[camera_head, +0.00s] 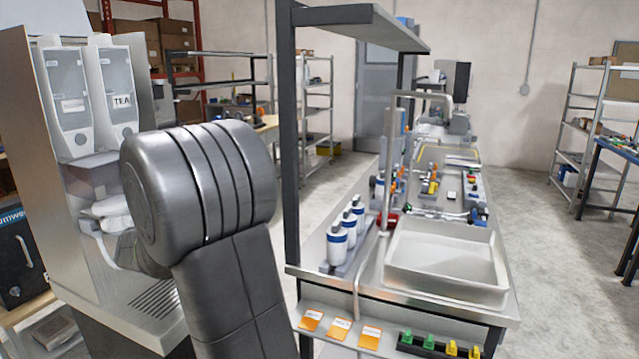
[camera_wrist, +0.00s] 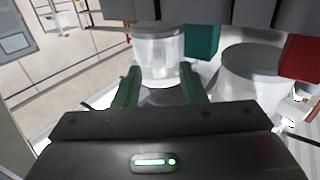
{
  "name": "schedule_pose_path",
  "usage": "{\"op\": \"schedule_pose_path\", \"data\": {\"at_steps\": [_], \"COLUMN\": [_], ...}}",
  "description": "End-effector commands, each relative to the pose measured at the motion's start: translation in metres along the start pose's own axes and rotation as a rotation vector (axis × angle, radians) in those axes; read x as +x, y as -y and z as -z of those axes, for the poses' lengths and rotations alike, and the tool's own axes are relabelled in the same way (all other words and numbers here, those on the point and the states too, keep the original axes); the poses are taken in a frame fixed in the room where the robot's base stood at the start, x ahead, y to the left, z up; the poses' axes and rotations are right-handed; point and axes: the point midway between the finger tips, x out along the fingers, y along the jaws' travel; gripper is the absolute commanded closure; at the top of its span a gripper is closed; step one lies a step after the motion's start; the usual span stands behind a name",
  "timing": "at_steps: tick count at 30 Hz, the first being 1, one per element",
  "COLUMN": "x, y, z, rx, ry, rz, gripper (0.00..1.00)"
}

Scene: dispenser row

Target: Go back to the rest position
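In the wrist view my gripper (camera_wrist: 160,88) shows two green fingers spread apart, with nothing clearly pinched between them. A clear container (camera_wrist: 159,55) with a grey top stands just beyond the fingertips, roughly between them; whether they touch it I cannot tell. In the head view the bent grey link of my arm reaches in front of the dispenser machine (camera_head: 62,190).
A second clear container (camera_wrist: 250,80), a teal block (camera_wrist: 202,42) and a red block (camera_wrist: 300,57) sit close by. A bench holds a shallow metal tray (camera_head: 440,292), blue-banded bottles (camera_head: 337,245) and a shelf post (camera_head: 289,150). Open floor lies right.

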Motion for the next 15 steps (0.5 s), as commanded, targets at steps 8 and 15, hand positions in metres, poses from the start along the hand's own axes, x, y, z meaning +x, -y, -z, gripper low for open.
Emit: {"op": "schedule_pose_path", "data": {"at_steps": [8, 15], "x": [0.007, 0.008], "y": [-0.005, -0.011], "z": [-0.002, 0.005], "rx": [0.001, -0.003], "ry": [-0.011, -0.01], "rz": [0.063, 0.105], "gripper": [0.63, 0.63]}}
